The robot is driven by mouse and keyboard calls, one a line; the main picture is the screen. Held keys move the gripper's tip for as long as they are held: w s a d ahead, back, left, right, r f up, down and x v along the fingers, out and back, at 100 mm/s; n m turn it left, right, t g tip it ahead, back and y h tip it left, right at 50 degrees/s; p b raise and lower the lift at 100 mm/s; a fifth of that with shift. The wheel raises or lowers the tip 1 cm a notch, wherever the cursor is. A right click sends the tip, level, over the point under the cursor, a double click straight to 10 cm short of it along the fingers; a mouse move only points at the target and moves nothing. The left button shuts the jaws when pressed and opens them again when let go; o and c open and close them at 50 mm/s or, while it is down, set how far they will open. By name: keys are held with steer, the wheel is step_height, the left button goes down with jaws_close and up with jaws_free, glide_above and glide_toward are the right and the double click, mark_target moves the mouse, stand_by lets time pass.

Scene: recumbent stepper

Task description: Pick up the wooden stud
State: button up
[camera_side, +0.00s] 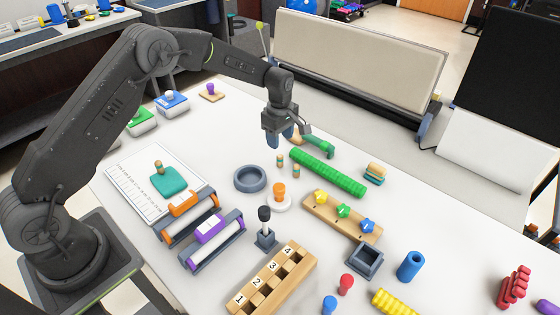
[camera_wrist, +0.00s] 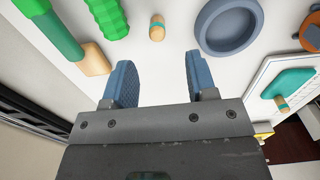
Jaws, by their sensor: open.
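Two small wooden studs with teal bands stand on the white table in the side view, one nearer my gripper (camera_side: 280,160) and one just to its right (camera_side: 296,172). A wooden stud (camera_wrist: 157,27) also shows in the wrist view, ahead of the gap between the fingers; I cannot tell which of the two it is. Another banded stud (camera_side: 158,167) is on a teal pad (camera_side: 173,183) at the left. My gripper (camera_side: 287,138) is open and empty, pointing down above the table just behind the studs. Its blue fingers (camera_wrist: 158,82) stand apart in the wrist view.
A green ribbed roll (camera_side: 328,172) and a green-handled tool (camera_side: 318,145) lie right of my gripper. A grey ring dish (camera_side: 250,179) is to the left. An orange piece on a white ring (camera_side: 279,196) stands in front. A wooden peg board (camera_side: 343,216) lies front right.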

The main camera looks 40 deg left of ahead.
mark_target(280, 155)
steer(key=f, duration=0.9)
steer(key=shift+w+a+f, duration=0.1)
steer(key=shift+w+a, duration=0.1)
steer(key=shift+w, duration=0.05)
jaws_close()
